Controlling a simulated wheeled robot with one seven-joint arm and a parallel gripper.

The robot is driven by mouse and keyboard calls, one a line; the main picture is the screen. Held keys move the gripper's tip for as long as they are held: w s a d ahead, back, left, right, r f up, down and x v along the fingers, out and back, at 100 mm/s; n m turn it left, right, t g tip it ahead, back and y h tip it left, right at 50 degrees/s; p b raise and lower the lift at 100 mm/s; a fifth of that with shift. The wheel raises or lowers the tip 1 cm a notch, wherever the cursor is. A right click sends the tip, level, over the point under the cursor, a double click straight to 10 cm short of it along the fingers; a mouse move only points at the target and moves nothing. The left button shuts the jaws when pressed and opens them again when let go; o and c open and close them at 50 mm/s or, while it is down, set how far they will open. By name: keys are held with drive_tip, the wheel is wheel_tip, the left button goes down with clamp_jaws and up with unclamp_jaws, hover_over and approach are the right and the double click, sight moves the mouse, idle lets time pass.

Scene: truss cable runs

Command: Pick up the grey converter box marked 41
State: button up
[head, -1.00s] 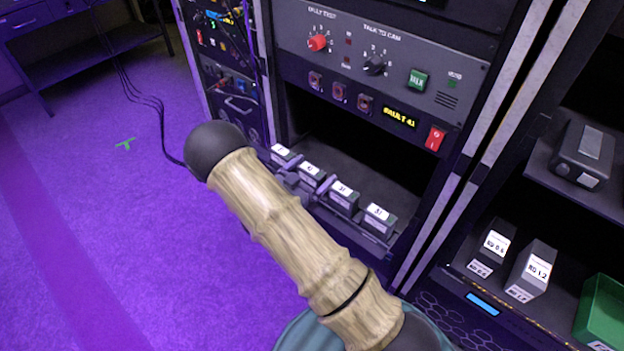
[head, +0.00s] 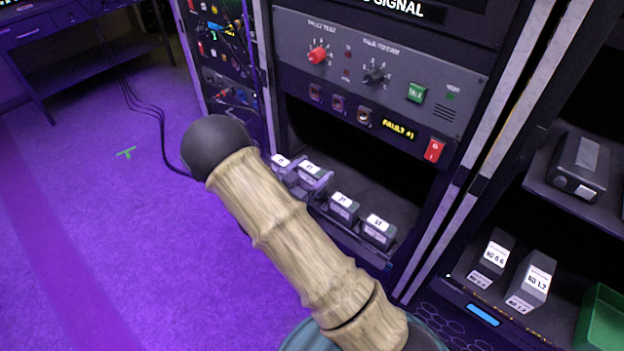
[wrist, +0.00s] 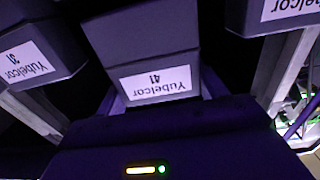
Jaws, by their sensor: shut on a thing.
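The grey converter box marked 41 (head: 311,170) is in my gripper (head: 306,184), second from the left in a row of similar boxes in the rack bay. In the wrist view the box (wrist: 145,38) fills the upper middle, its white label upside down and reading 41. The gripper's fingers (wrist: 160,98) lie on either side of it, shut on it. In the head view it sits slightly higher than its neighbours' line. My arm hides part of the bay front, and the underside of the box cannot be seen.
A box marked 31 (wrist: 28,58) is close on one side, and another labelled box (wrist: 275,15) on the other. In the head view a further box (head: 378,231) stands at the row's right end. The control panel (head: 440,88) overhangs the bay. Open floor (head: 80,230) lies left.

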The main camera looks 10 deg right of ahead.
wheel_tip(320, 180, up, 5)
drive_tip(key=shift+r, duration=0.15)
drive_tip(key=shift+p, duration=0.3)
idle(0.3)
